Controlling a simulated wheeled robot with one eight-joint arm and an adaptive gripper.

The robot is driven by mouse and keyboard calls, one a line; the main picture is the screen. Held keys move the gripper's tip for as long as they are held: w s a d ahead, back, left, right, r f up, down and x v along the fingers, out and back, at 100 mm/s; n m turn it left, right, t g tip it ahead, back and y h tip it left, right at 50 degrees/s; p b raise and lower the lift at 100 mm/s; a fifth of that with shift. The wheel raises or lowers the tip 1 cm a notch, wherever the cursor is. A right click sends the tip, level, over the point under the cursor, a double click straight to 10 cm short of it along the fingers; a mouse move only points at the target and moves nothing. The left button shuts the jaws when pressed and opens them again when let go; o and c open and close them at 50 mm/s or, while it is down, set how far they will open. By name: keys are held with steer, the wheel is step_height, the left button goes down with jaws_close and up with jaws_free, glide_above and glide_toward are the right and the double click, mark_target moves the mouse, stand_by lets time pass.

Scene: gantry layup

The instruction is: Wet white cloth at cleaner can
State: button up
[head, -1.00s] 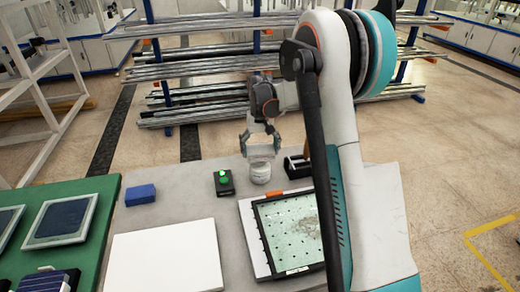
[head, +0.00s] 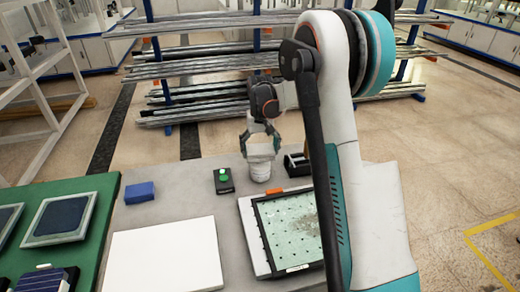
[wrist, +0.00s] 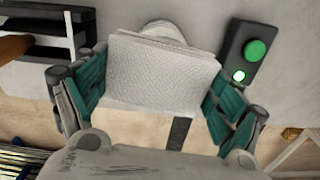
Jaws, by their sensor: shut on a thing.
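A white textured cloth (wrist: 160,70) is held between the fingers of my gripper (wrist: 150,105). It hangs as a flat sheet and fills the middle of the wrist view. The cleaner can (head: 260,172) is a whitish round can standing on the grey table. My gripper (head: 261,146) is directly above the can in the head view, shut on the cloth. In the wrist view only a pale rounded part of the can (wrist: 163,29) shows behind the cloth's far edge. I cannot tell whether the cloth touches the can.
A black box with a green button (head: 223,181) stands left of the can. A black holder (head: 296,166) stands close on its right. A black-framed perforated panel (head: 290,228), a white board (head: 165,257) and a blue block (head: 140,193) lie nearby.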

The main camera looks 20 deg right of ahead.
mark_target(260, 149)
steer(key=shift+f, duration=0.35)
steer(key=shift+r, duration=0.1)
stand_by(0.6)
steer(key=shift+r+p, duration=1.95)
steer(key=shift+r, duration=1.55)
steer(key=shift+f, duration=0.1)
